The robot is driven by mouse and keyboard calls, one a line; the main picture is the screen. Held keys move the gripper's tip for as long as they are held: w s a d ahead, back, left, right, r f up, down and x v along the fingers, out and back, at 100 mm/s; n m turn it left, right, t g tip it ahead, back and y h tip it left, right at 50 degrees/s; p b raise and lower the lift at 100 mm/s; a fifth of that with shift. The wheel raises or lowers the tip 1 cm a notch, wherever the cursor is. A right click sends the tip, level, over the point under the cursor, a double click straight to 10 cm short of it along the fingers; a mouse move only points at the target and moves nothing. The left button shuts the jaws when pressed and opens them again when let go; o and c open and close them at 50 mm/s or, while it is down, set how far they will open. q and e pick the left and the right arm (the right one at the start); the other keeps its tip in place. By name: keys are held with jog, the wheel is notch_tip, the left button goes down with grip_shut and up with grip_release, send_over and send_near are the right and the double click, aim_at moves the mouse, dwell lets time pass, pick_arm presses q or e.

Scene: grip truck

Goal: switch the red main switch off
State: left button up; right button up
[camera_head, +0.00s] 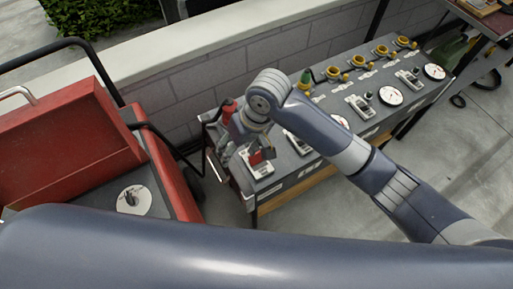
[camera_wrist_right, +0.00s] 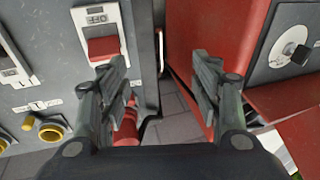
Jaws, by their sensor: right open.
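The red main switch (camera_wrist_right: 103,47) sits on a light plate (camera_wrist_right: 97,17) marked OFF at one end, on the grey panel in the right wrist view. In the head view its red part (camera_head: 256,158) shows beside my gripper, at the panel's near left end. Whether the switch is on or off is not clear. My right gripper (camera_wrist_right: 162,75) is open and empty. Its left finger is close to the red switch in the picture; contact cannot be told. It also shows in the head view (camera_head: 246,150), over the panel's left end. My left gripper is out of view.
The grey panel (camera_head: 290,188) carries several smaller switches, white dials (camera_head: 391,95) and yellow-ringed fittings (camera_head: 333,73). A red cylinder (camera_wrist_right: 127,124) is near the panel's edge. A red cart (camera_head: 75,150) with a black rail stands left. A block wall (camera_head: 240,82) runs behind.

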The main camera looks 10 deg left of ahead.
aim_at(256, 158)
jog(key=w+d+r+h, duration=0.3)
jog(key=w+d, duration=0.1)
notch_tip(256, 158, down, 11)
jog(key=shift+s+r, duration=0.1)
jog(key=shift+r, duration=0.1)
dwell(0.3)
jog(key=c, duration=1.1)
